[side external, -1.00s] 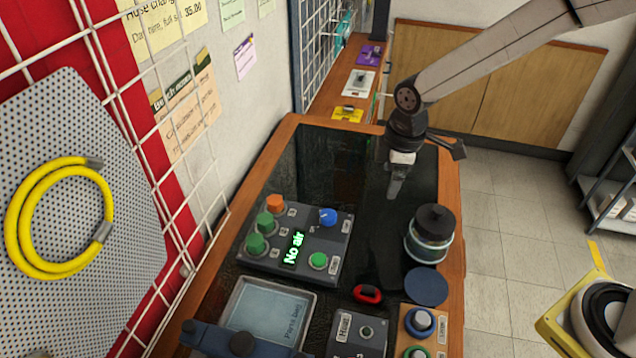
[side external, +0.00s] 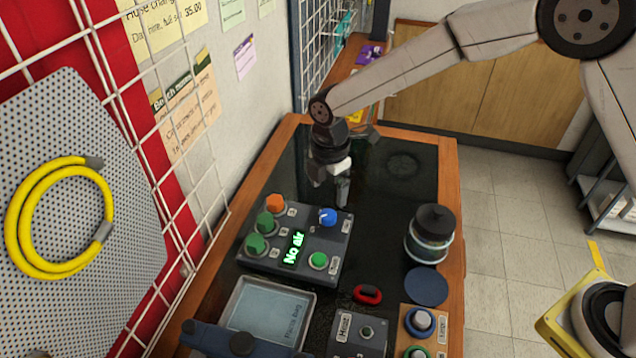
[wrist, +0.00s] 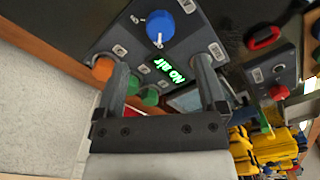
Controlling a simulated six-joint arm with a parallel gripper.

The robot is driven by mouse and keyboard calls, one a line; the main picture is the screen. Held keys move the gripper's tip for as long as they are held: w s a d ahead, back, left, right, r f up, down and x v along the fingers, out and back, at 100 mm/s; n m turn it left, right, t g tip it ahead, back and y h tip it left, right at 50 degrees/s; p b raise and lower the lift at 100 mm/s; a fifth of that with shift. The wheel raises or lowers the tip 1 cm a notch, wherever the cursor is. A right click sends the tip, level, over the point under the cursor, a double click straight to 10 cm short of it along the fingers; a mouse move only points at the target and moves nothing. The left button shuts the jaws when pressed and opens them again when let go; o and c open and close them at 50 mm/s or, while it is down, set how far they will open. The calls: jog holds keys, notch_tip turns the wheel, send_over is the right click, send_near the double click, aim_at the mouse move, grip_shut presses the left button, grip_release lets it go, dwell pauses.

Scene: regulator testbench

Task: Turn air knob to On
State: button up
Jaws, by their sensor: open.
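The control panel (side external: 326,240) is a grey box on the dark bench mat, with a green lit display (side external: 293,248) reading "No air". It carries a blue knob (side external: 327,216), an orange knob (side external: 275,203) and several green knobs. The blue knob has a white pointer line and also shows in the wrist view (wrist: 160,27). Which knob is the air knob I cannot read. My gripper (side external: 342,203) hangs just behind the panel, near the blue knob. In the wrist view my gripper (wrist: 165,80) has its two fingers apart with nothing held between them.
A dark-lidded jar (side external: 430,235) stands right of the panel, with a blue disc (side external: 426,285) before it. A red carabiner-like ring (side external: 367,294) and a tray (side external: 268,310) lie in front. A wire grid wall rises at left. The mat behind right is clear.

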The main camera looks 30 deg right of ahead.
aim_at(328, 214)
jog(key=shift+f, duration=3.55)
grip_shut()
